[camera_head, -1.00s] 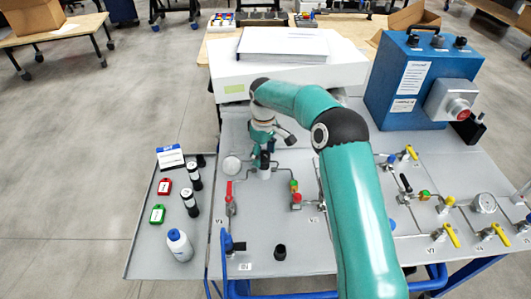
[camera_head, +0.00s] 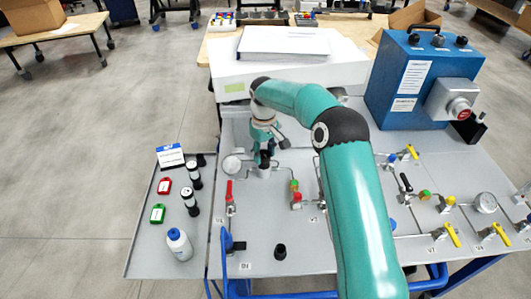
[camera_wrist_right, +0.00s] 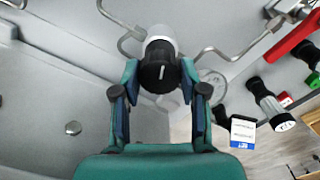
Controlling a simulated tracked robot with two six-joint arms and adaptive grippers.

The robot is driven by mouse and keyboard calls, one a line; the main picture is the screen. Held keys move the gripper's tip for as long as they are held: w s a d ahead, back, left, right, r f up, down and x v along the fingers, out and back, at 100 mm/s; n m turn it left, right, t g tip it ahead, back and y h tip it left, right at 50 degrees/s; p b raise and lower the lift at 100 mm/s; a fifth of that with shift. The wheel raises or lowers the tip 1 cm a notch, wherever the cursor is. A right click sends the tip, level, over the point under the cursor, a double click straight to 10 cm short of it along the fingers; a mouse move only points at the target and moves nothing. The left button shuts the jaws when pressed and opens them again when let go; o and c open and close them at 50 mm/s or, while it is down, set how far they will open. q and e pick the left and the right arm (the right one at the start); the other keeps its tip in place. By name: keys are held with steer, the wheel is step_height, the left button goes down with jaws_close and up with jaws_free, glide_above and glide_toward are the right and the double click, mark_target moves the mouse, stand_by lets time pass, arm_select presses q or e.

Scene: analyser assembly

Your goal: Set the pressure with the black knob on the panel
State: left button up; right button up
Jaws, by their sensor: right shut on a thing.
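The black knob (camera_wrist_right: 158,72) sits on a pale cylindrical regulator body (camera_wrist_right: 160,36) on the panel. In the wrist view its short white mark points roughly up and down. My right gripper (camera_wrist_right: 158,84) is shut on the knob, with one teal finger on each side of it. In the head view the right gripper (camera_head: 271,143) comes down on the knob (camera_head: 265,160) from above, at the back left of the panel (camera_head: 315,255). The gripper partly hides the knob there. My left gripper is not in view.
A round gauge (camera_head: 231,165) stands just left of the knob, and a red-handled valve (camera_head: 229,190) is in front. A side tray (camera_head: 150,240) holds a white bottle (camera_head: 179,243). A blue box (camera_head: 420,80) stands at the back right.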

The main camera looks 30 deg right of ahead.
mark_target(264, 154)
steer(key=o, duration=1.1)
steer(key=shift+o, duration=0.2)
steer(key=shift+r, duration=0.15)
step_height(264, 154, up, 12)
steer(key=shift+f, duration=0.2)
